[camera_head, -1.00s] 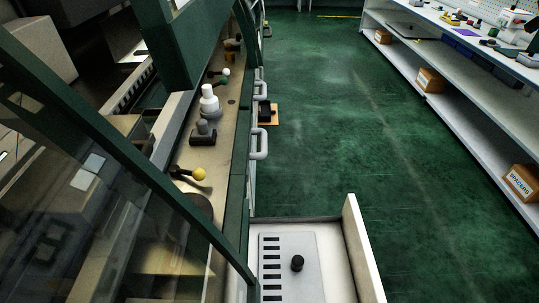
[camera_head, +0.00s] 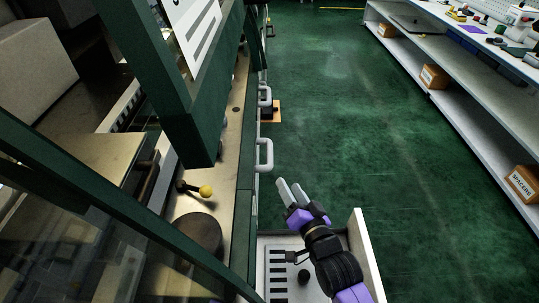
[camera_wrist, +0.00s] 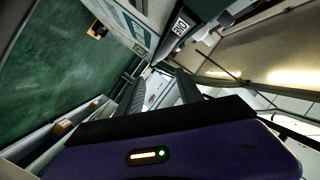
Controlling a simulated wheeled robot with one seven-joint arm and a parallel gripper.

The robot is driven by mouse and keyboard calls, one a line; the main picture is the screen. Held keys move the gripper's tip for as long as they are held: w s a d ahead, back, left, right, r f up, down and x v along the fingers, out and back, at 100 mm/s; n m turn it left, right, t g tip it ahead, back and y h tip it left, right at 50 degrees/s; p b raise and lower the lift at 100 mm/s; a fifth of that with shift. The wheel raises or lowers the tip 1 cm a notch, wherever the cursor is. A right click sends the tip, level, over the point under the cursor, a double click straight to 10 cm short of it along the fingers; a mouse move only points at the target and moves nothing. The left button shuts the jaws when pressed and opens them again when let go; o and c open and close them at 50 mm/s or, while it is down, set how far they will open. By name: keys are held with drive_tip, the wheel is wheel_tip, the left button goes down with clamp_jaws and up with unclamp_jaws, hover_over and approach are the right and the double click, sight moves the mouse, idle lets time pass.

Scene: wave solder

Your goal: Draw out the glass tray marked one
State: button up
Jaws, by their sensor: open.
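My gripper (camera_head: 291,188) is open and empty in the head view. It is above the open white drawer and in front of the nearer white pull handle (camera_head: 265,156), apart from it. A second white handle (camera_head: 265,97) is farther along the same green machine side. In the wrist view, my dark ribbed fingers (camera_wrist: 161,90) are spread and point toward the machine side. A small dark label (camera_wrist: 181,25) shows there, its text too unclear to read. I cannot pick out a glass tray marked one.
The open white drawer (camera_head: 366,255) holds a slotted grey plate (camera_head: 278,262) with a black knob. Green machine frame posts (camera_head: 190,110) stand at left. White shelving with a spacers box (camera_head: 523,184) runs along the right.

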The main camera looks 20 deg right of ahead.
sight(269, 158)
drive_tip(key=w+m, duration=0.1)
drive_tip(key=w, duration=0.4)
drive_tip(key=w+f+m, duration=0.1)
drive_tip(key=w, duration=0.4)
drive_tip(key=w+a+f+m+g, duration=0.1)
drive_tip(key=w, duration=0.4)
drive_tip(key=shift+f+m, duration=0.1)
drive_tip(key=shift+m, duration=0.2)
clamp_jaws()
idle(0.8)
